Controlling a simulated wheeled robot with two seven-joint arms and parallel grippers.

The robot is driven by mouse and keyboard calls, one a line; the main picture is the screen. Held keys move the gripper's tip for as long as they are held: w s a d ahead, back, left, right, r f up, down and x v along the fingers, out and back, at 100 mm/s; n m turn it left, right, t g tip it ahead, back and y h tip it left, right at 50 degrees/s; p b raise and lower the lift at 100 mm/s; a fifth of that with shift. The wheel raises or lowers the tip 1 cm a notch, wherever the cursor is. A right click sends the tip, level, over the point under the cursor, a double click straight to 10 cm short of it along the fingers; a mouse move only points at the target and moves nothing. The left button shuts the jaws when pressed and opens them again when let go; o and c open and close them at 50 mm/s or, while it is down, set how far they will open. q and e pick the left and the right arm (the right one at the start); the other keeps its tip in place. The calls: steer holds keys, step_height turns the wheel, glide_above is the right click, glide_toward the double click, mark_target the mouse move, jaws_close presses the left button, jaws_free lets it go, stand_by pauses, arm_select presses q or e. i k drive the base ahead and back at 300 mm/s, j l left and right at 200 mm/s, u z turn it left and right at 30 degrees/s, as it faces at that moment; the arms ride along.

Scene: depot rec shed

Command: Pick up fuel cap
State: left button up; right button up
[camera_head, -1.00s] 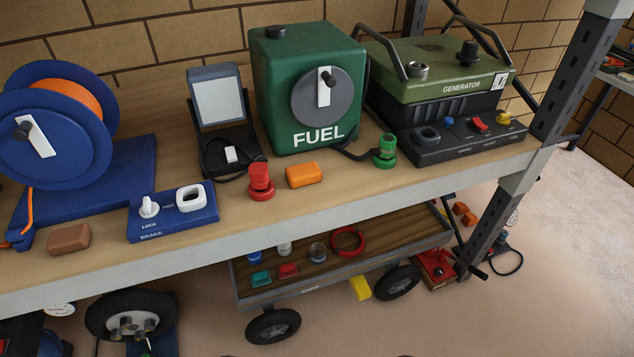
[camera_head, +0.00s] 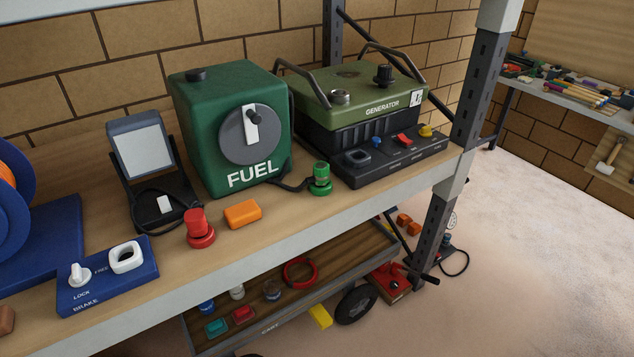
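No part is labelled as the fuel cap, and I cannot tell which one it is. A black ribbed cap (camera_head: 384,75) stands on top of the green generator (camera_head: 365,100), right of a round silver filler neck (camera_head: 341,97). A low black cap (camera_head: 196,75) sits on top of the green FUEL tank (camera_head: 195,130). A red fitting (camera_head: 200,230) and a green fitting (camera_head: 320,180) stand on the shelf in front of the tank. Neither of my grippers is in view.
The wooden shelf (camera_head: 290,205) also holds an orange block (camera_head: 242,214), a blue brake panel (camera_head: 108,277), a blue reel (camera_head: 12,205) and a black lamp-like stand (camera_head: 142,150). A metal post (camera_head: 475,90) rises at the right. A cart (camera_head: 290,325) stands below. Open floor lies right.

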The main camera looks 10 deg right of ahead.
mark_target(383, 78)
steer(key=i+l, duration=0.15)
steer(key=l, duration=0.3)
steer(key=i+l+u, duration=0.15)
steer(key=l, duration=0.25)
steer(key=i+l, duration=0.1)
steer(key=l, duration=0.35)
steer(key=i+l+u, duration=0.1)
steer(key=l, duration=0.35)
steer(key=i+l+u, duration=0.1)
steer(key=l, duration=0.4)
